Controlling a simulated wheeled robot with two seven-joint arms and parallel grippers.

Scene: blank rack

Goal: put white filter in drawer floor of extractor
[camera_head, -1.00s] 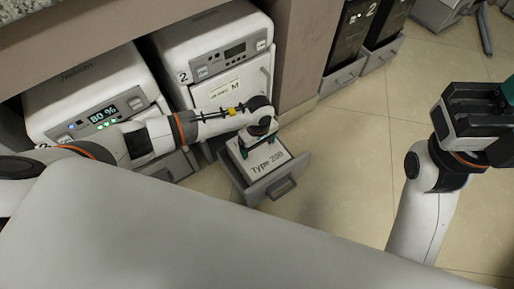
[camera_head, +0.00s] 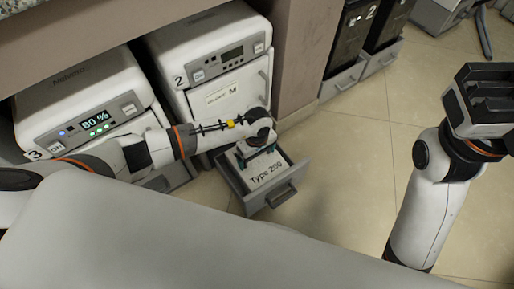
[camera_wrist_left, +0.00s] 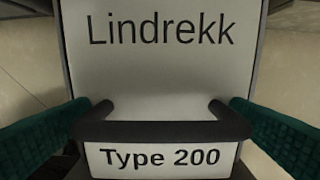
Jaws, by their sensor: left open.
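The white filter (camera_head: 268,171), labelled "Type 200", lies in the open grey drawer (camera_head: 254,202) of the white extractor (camera_head: 222,97) marked 2. In the left wrist view the filter (camera_wrist_left: 160,65) fills the middle, reads "Lindrekk" and has a dark handle bar (camera_wrist_left: 165,131). My left gripper (camera_head: 257,154) is open over the filter. In the wrist view its teal fingers (camera_wrist_left: 165,112) stand on either side of the handle, at its ends; I cannot tell whether they touch it. My right gripper (camera_head: 490,98) is at the far right, away from the drawer; its fingertips do not show.
A second white extractor (camera_head: 75,93) showing "80 %" stands left of it. A brown wall post (camera_head: 299,60) stands right of the drawer. Dark machines with grey drawers (camera_head: 343,79) stand beyond it. The tiled floor (camera_head: 350,160) right of the drawer is clear.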

